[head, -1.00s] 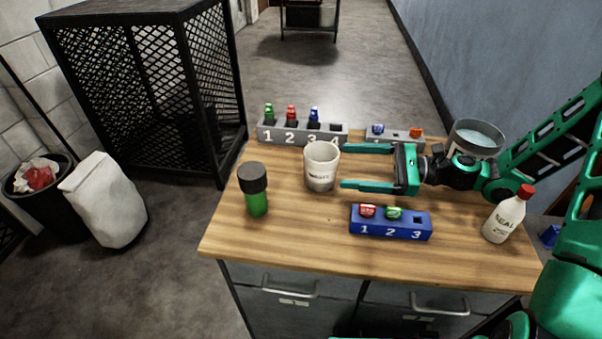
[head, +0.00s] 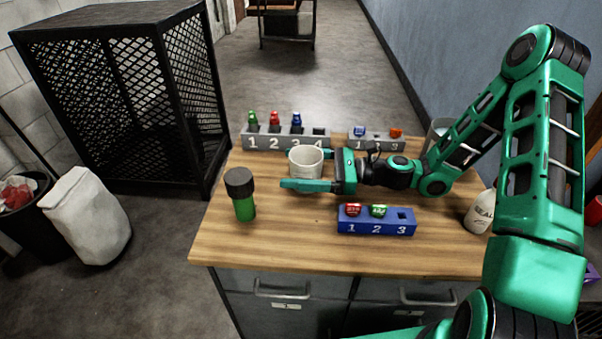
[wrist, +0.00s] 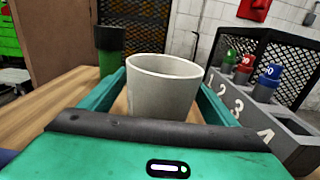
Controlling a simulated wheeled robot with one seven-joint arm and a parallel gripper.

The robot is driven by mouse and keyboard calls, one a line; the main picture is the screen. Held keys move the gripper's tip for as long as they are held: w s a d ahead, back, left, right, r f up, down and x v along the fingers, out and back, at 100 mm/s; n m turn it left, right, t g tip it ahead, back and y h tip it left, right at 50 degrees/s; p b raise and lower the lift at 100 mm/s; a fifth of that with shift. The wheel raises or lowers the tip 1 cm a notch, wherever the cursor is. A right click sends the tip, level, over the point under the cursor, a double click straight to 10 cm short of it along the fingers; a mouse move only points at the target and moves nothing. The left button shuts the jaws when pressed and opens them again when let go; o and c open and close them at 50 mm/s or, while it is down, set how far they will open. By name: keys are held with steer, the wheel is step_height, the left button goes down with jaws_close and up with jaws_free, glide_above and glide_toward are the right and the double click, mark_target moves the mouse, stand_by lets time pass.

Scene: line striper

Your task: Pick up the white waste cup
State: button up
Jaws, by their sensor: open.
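The white waste cup (head: 304,163) stands upright on the wooden table, toward its far side. My gripper (head: 296,170) is open and level, with one finger on the near side of the cup and the other behind it, partly hidden by the cup. In the wrist view the cup (wrist: 164,90) sits between the two green fingers, its open rim above them. A small gap shows on each side, so the fingers do not appear to press on it.
A grey numbered rack (head: 285,138) with several coloured vials stands just behind the cup. A green dark-capped bottle (head: 242,195) stands to the left. A blue block (head: 376,220) lies in front of my gripper. A white bottle (head: 480,211) is at the right. The table's front left is clear.

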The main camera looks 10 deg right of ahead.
steer(key=shift+w+a, duration=0.2)
steer(key=shift+a, duration=0.45)
steer(key=shift+c, duration=0.3)
steer(key=c, duration=1.1)
steer(key=shift+o, duration=0.2)
